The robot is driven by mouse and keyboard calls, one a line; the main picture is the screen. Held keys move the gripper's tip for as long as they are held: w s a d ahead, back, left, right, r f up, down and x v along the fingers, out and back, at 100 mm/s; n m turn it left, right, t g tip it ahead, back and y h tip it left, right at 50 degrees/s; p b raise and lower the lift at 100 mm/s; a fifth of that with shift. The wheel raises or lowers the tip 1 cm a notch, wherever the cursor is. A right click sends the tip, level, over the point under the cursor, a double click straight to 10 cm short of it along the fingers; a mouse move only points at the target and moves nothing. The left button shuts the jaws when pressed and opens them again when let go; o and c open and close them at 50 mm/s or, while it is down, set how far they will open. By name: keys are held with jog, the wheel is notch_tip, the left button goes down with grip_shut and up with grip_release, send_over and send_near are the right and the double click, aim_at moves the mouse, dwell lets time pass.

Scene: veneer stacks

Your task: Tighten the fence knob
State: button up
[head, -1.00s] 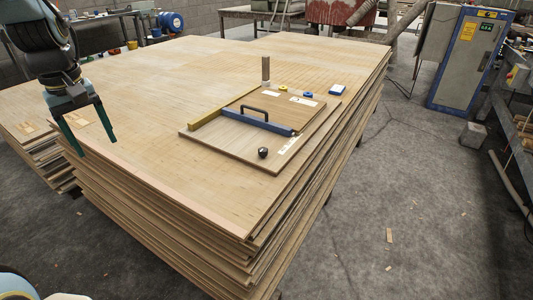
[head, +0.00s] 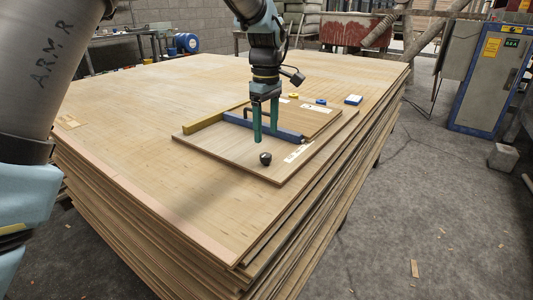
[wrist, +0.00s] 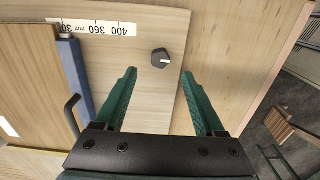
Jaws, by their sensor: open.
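The black fence knob (head: 265,158) stands on the wooden board near its front edge. In the wrist view the knob (wrist: 161,58) is dark and faceted with a small white mark, just beyond my fingertips. My gripper (head: 266,138) points down above the knob, open and empty. In the wrist view its green fingers (wrist: 159,74) are spread to either side, apart from the knob. The blue fence (head: 289,133) with a black handle lies behind the knob, partly hidden by my fingers; it also shows at the wrist view's left (wrist: 75,75).
A white millimetre scale (head: 298,153) lies beside the knob. Blue and yellow small items and a white-blue block (head: 353,100) sit behind on the veneer stack (head: 130,160).

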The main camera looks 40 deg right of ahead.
aim_at(266, 155)
notch_tip(266, 155, down, 7)
jog(key=shift+b, duration=0.35)
jog(key=shift+c, duration=0.4)
grip_shut()
